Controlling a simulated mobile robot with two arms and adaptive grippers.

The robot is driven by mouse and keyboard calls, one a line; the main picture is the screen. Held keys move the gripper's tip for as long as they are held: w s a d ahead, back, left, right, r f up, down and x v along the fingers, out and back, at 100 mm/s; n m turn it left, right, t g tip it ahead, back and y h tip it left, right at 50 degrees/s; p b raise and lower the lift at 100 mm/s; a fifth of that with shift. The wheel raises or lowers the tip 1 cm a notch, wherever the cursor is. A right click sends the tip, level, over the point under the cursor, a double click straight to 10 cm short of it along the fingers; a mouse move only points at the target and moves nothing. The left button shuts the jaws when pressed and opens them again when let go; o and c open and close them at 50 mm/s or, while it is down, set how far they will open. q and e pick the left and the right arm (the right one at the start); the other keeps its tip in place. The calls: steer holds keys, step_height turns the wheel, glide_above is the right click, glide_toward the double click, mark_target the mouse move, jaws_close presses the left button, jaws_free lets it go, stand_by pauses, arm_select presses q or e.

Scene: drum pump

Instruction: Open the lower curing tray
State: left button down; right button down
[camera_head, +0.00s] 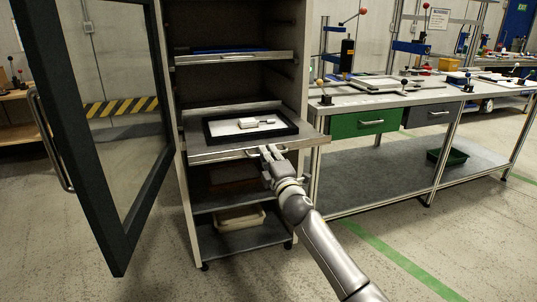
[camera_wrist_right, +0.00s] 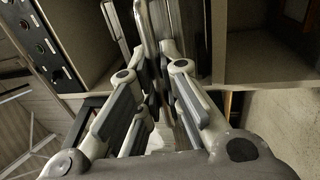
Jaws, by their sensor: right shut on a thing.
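The lower curing tray (camera_head: 219,155) is a grey metal pull-out shelf in the cabinet, and it sticks out past the cabinet front. On it lies a black-framed mat (camera_head: 213,138) with a small white part (camera_head: 256,122). My right gripper (camera_head: 268,153) is at the tray's front edge, shut on its handle (camera_head: 284,151). The upper tray (camera_head: 225,60) sits inside the cabinet above. My left gripper is not in view.
The cabinet's glass door (camera_head: 115,120) stands open on the left. A workbench (camera_head: 390,100) with a green drawer (camera_head: 363,122) stands close to the tray's right side. A pale bin (camera_head: 239,218) lies on the bottom shelf. The floor in front is clear.

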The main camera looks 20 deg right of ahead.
steer(key=shift+d, duration=0.1)
steer(key=c, duration=1.9)
jaws_free()
steer(key=shift+o, duration=0.2)
steer(key=s+f, duration=0.2)
steer(key=s, duration=0.9)
steer(key=shift+s+d, duration=0.25)
steer(key=shift+s, duration=0.15)
steer(key=shift+f, duration=0.15)
